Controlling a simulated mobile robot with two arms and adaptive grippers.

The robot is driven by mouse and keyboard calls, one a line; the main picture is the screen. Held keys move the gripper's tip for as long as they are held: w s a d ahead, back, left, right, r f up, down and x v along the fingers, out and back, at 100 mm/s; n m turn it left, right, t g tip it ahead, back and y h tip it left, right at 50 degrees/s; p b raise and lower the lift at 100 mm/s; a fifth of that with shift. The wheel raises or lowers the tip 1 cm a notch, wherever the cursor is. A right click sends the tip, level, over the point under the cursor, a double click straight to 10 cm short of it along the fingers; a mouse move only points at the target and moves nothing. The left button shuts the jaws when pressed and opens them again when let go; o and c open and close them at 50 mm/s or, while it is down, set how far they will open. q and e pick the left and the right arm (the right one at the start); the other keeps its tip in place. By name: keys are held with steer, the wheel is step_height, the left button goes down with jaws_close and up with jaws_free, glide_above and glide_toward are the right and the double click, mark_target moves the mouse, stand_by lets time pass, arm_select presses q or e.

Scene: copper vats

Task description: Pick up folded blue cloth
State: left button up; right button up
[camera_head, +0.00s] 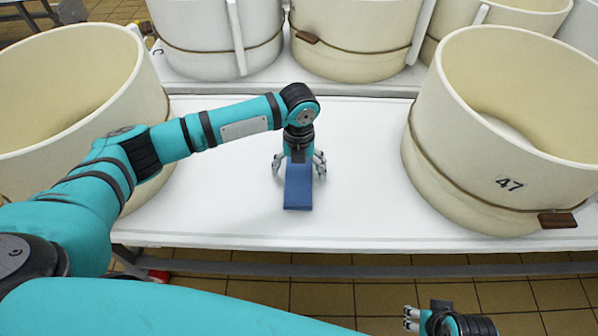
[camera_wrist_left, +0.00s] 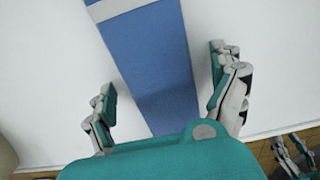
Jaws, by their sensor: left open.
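The folded blue cloth (camera_head: 298,190) lies flat on the white table between two large cream tubs, with its near end toward the table's front edge. My left gripper (camera_head: 299,168) is over the cloth's far part, pointing down. In the left wrist view the cloth (camera_wrist_left: 150,55) runs between the spread fingers of the left gripper (camera_wrist_left: 165,95), with a visible gap on each side. The left gripper is open and empty. My right gripper (camera_head: 411,318) is low at the bottom right, in front of the table; its fingers are too small to judge.
A cream tub (camera_head: 75,85) stands left of the cloth and another, marked 47 (camera_head: 500,150), stands to the right. More tubs (camera_head: 350,45) line the back. The white table (camera_head: 365,190) is clear around the cloth. Its front edge is close to the cloth.

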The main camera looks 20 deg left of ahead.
arm_select(q)
steer(key=shift+c, duration=0.2)
steer(key=c, duration=1.4)
steer(key=shift+r, duration=0.2)
